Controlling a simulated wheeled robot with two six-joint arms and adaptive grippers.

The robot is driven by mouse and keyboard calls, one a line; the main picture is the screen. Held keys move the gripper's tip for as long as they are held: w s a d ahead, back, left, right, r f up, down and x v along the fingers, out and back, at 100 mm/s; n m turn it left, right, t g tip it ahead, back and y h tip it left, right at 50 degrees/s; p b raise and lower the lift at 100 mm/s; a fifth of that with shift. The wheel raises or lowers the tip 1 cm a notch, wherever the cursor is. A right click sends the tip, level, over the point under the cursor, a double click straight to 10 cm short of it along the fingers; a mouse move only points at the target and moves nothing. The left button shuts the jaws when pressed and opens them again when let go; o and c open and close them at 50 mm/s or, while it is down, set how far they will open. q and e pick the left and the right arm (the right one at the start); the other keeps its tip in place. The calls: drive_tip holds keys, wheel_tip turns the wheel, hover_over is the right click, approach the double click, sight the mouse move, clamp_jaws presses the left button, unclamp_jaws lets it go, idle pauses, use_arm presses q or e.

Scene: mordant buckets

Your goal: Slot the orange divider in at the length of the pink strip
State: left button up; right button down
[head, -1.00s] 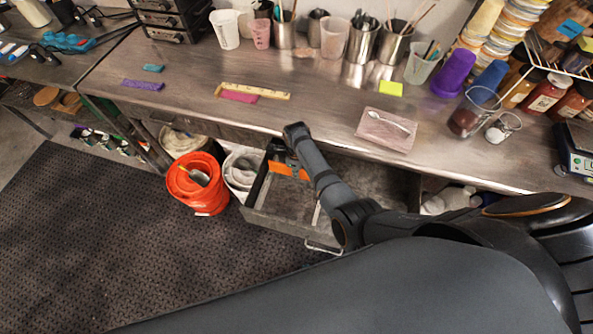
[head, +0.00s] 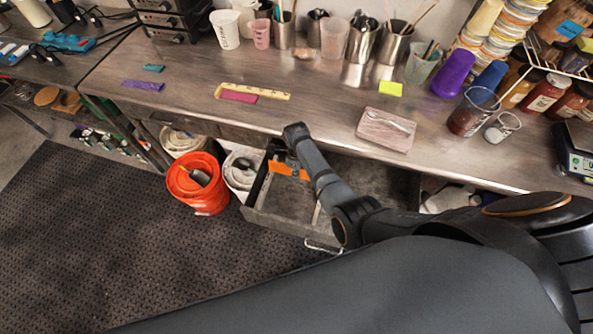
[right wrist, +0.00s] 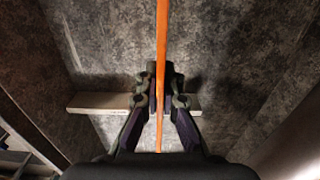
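The orange divider (head: 290,170) is a thin flat plate at the left part of the open drawer (head: 272,218). My right gripper (head: 285,158) is at it, seen from behind the arm in the head view. In the right wrist view the divider (right wrist: 161,60) stands edge-on between the two fingers of my right gripper (right wrist: 159,100), which are shut on it. Whether it touches the drawer floor cannot be told. The pink strip (head: 238,97) lies on the bench against a yellow ruler (head: 272,95). My left gripper is not in view.
A pale bar (right wrist: 95,103) crosses behind the fingers. A purple strip (head: 142,85) and a teal strip (head: 154,68) lie left on the bench. An orange bucket (head: 205,200) stands left of the drawer. A pinkish tray (head: 375,138) holds a spoon.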

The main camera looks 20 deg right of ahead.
drive_tip(key=shift+r, duration=0.1)
drive_tip(key=shift+f+b, duration=2.3)
drive_tip(key=shift+f, duration=0.85)
drive_tip(key=c, duration=1.4)
unclamp_jaws()
drive_tip(key=shift+c, duration=0.2)
drive_tip(key=shift+r, duration=0.15)
drive_tip(key=shift+w+r, duration=0.1)
drive_tip(key=shift+r, duration=0.25)
wheel_tip(320, 180, up, 11)
drive_tip(key=shift+r, duration=0.1)
